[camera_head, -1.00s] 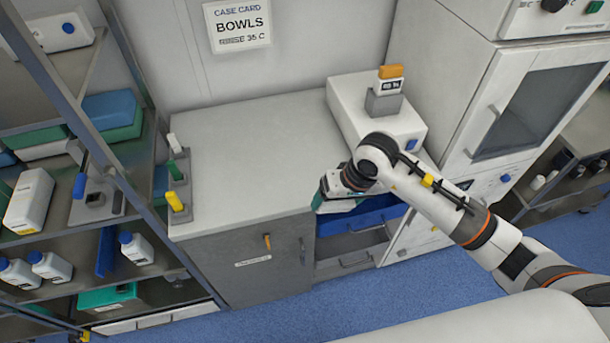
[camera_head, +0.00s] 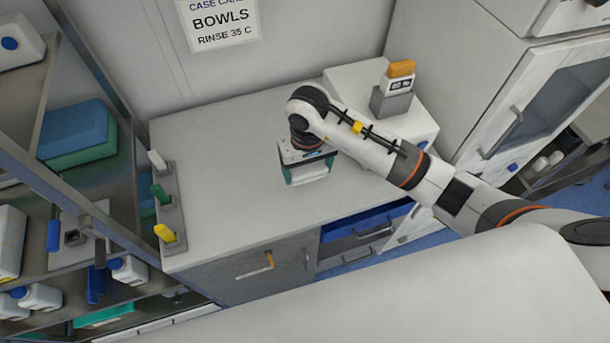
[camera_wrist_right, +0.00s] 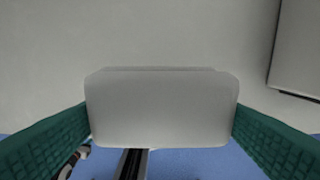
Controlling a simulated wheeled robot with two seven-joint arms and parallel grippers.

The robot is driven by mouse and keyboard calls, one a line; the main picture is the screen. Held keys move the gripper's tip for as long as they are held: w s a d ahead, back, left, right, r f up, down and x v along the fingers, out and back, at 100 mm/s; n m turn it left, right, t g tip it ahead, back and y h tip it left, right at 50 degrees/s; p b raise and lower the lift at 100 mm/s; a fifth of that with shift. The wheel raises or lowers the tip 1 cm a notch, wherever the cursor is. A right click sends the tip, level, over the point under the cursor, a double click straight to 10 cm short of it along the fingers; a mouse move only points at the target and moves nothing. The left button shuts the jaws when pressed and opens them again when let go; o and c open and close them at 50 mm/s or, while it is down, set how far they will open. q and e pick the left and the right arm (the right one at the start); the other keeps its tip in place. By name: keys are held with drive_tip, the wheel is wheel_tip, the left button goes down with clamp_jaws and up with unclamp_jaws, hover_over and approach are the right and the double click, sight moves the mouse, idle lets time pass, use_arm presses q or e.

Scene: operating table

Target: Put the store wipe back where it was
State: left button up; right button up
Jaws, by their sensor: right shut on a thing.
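My right gripper (camera_head: 306,174) is over the light grey counter in the head view. In the right wrist view its green-padded fingers are shut on a white block-like thing, the store wipe (camera_wrist_right: 162,108). In the head view only a small pale part of the wipe (camera_head: 310,173) shows below the gripper. I cannot tell whether the wipe touches the counter. My left gripper is not in view.
The counter top (camera_head: 225,135) is mostly clear. A rack with white, green and yellow handles (camera_head: 165,195) stands at its left edge. A white box (camera_head: 350,90) carries a grey holder with an orange-topped device (camera_head: 397,85). A blue drawer (camera_head: 365,228) is open below the front edge.

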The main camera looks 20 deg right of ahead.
sight(309, 172)
drive_tip(key=shift+s+f+p, duration=0.15)
drive_tip(key=shift+s+f, duration=0.15)
drive_tip(key=shift+f, duration=0.25)
drive_tip(key=shift+s+f+p, duration=0.15)
drive_tip(key=shift+s+f, duration=0.1)
drive_tip(key=shift+f, duration=0.6)
drive_tip(key=f, duration=0.2)
drive_tip(key=f+p, duration=0.1)
drive_tip(key=shift+w+f, duration=0.3)
drive_tip(key=shift+f, duration=0.1)
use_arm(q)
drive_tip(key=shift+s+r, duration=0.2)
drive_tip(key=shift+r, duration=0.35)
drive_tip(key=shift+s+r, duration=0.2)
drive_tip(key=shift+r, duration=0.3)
use_arm(e)
drive_tip(key=shift+s+f, duration=0.1)
drive_tip(key=o, duration=0.9)
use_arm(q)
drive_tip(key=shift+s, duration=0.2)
